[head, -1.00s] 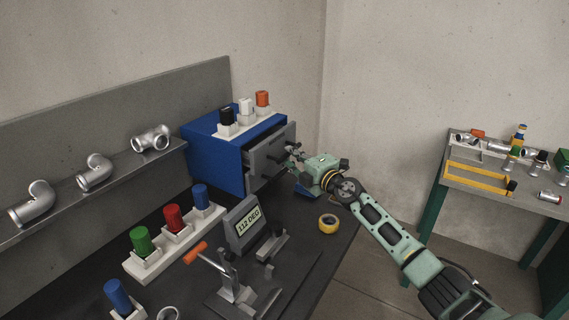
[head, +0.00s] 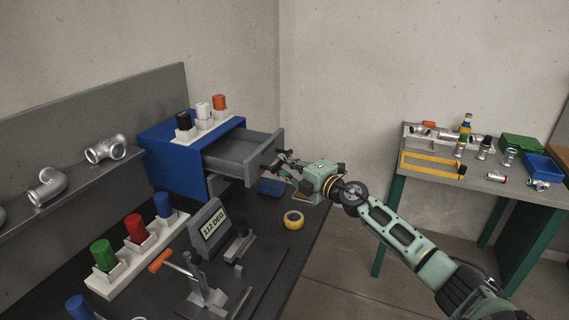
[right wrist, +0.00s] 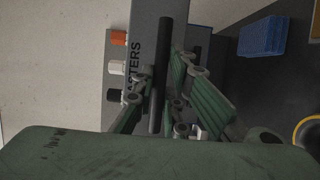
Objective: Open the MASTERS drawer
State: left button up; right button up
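The blue cabinet (head: 172,160) stands on the dark bench, with its grey upper drawer (head: 235,146) pulled well out and looking empty. The drawer front (right wrist: 145,30) in the right wrist view carries a partly covered label ending in "TERS". Its dark bar handle (right wrist: 161,75) lies between the fingers of my right gripper (right wrist: 162,92), which are closed around it. In the head view my right gripper (head: 283,161) is at the drawer front. My left gripper is not in view.
A white block with black, white and orange-capped pieces (head: 203,112) stands on the cabinet. A blue tray (head: 271,187) and yellow tape roll (head: 293,220) lie below the gripper. An angle gauge (head: 211,229) stands nearer. A side table (head: 440,175) is at right.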

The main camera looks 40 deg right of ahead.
jog(key=o, duration=0.4)
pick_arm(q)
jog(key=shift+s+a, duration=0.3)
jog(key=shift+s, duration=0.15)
pick_arm(e)
jog(key=shift+o, duration=0.2)
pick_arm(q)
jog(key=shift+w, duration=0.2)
pick_arm(e)
jog(key=s+d, duration=0.1)
jog(key=s, duration=1.1)
jog(key=shift+d, duration=0.35)
jog(key=shift+f, duration=0.1)
